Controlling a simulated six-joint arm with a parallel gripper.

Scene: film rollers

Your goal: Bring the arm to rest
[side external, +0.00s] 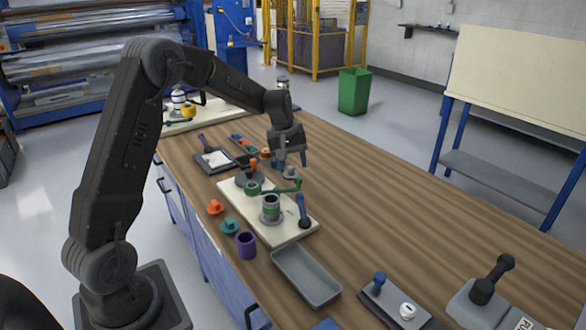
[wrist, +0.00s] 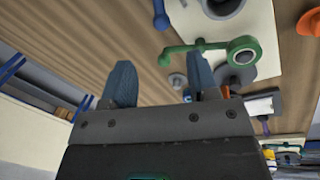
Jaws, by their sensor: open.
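My gripper (side external: 292,158) hangs from my raised arm above the far part of the workbench, with its fingers pointing down. Its two fingers (wrist: 160,85) stand apart in the wrist view, with nothing held between them. Below and near it lies a cream board (side external: 290,233) carrying a green crank-like arm (side external: 275,188), a green and grey roller (side external: 270,208) and a blue handle (side external: 303,212). The green arm also shows beyond the fingers in the wrist view (wrist: 210,46). I cannot tell the exact gap between the fingertips and these parts.
Orange (side external: 215,207), teal (side external: 230,226) and purple (side external: 246,244) pieces stand left of the board. A grey tray (side external: 306,275) lies in front of it. A dark lever block (side external: 485,293) is at the near right.

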